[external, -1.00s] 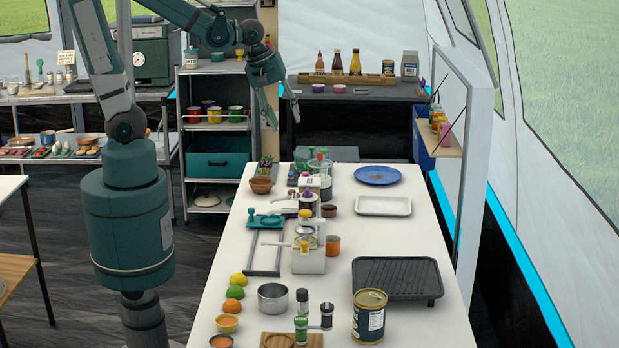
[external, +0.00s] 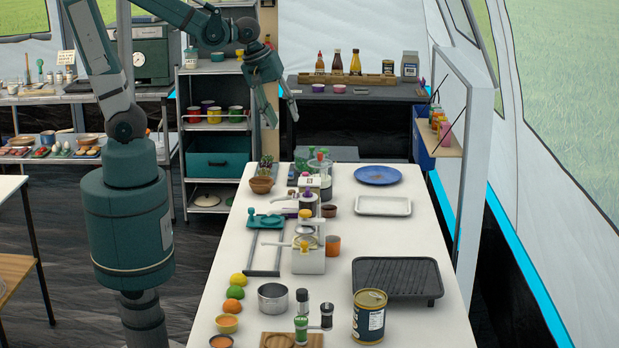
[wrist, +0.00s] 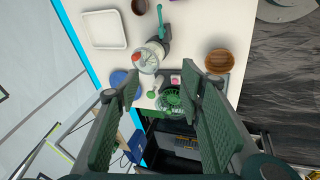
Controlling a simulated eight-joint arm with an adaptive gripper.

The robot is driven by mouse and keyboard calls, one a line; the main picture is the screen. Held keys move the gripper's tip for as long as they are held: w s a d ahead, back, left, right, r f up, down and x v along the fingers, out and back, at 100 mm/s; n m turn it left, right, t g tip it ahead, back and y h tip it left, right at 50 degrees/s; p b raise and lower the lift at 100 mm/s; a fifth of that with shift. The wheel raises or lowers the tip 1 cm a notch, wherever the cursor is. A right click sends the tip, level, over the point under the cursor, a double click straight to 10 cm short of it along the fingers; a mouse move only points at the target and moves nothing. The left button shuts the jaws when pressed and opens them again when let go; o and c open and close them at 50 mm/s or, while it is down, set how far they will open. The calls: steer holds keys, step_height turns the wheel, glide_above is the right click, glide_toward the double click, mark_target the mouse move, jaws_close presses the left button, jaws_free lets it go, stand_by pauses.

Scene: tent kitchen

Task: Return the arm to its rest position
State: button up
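My arm is raised and bent at the far left end of the white table (external: 330,210). My gripper (external: 283,118) hangs fingers-down above the far edge of the table, well clear of its surface. In the wrist view the two green-padded fingers of my gripper (wrist: 161,82) stand apart with nothing between them. The gripper is open and empty, and touches nothing that I can see.
Below the gripper are a brown bowl (external: 261,185) and a clear jar machine (external: 321,172). A blue plate (external: 378,174) and white tray (external: 383,206) lie to the right. A metal shelf (external: 213,140) stands behind. The air around the gripper looks clear.

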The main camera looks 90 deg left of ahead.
steer(key=shift+d, duration=0.1)
steer(key=s+d+r+m+t, duration=0.1)
steer(key=s+d+r+m, duration=0.2)
steer(key=d+m, duration=0.3)
steer(key=s+d+r+m+t+h, duration=0.1)
steer(key=s+d+r+m+t, duration=0.1)
steer(key=m, duration=0.8)
steer(key=shift+s+d+r+h, duration=0.3)
steer(key=shift+s+d+r, duration=0.55)
steer(key=shift+d, duration=1.05)
steer(key=shift+s+f, duration=0.1)
steer(key=shift+f, duration=0.1)
steer(key=shift+c, duration=0.5)
